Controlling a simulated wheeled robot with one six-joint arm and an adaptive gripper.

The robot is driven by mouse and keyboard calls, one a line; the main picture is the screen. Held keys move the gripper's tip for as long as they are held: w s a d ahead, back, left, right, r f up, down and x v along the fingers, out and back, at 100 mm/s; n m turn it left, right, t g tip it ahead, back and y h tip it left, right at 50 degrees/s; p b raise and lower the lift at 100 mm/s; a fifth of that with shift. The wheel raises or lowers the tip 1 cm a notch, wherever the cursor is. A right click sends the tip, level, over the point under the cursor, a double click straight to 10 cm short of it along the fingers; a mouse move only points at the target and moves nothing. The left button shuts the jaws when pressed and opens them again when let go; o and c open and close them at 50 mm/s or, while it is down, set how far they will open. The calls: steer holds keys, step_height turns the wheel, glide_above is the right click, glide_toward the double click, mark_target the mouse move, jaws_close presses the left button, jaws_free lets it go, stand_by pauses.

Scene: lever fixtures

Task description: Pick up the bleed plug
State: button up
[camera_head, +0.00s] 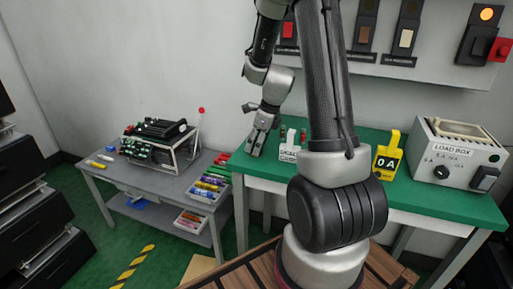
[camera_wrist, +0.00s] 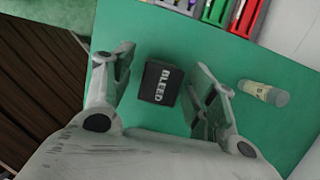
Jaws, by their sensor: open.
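The bleed plug (camera_wrist: 160,82) is a black block with the white word BLEED on its face, seen in the wrist view on the green table top (camera_wrist: 140,30). My gripper (camera_wrist: 168,75) is open, with one finger to the left of the plug and the other to the right. Gaps show between the plug and both fingers. In the head view my gripper (camera_head: 258,145) is low over the left end of the green table (camera_head: 430,198); the plug cannot be made out there.
A pale cylinder (camera_wrist: 264,93) lies just right of my gripper. A tray (camera_wrist: 252,14) of coloured items is beyond the table edge. On the green table stand a white holder (camera_head: 289,153), a yellow 0 A meter (camera_head: 388,160) and the load box (camera_head: 457,155). A grey bench (camera_head: 130,182) is at left.

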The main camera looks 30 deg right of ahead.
steer(key=shift+f, duration=0.25)
steer(key=c, duration=1.1)
steer(key=shift+r, duration=0.15)
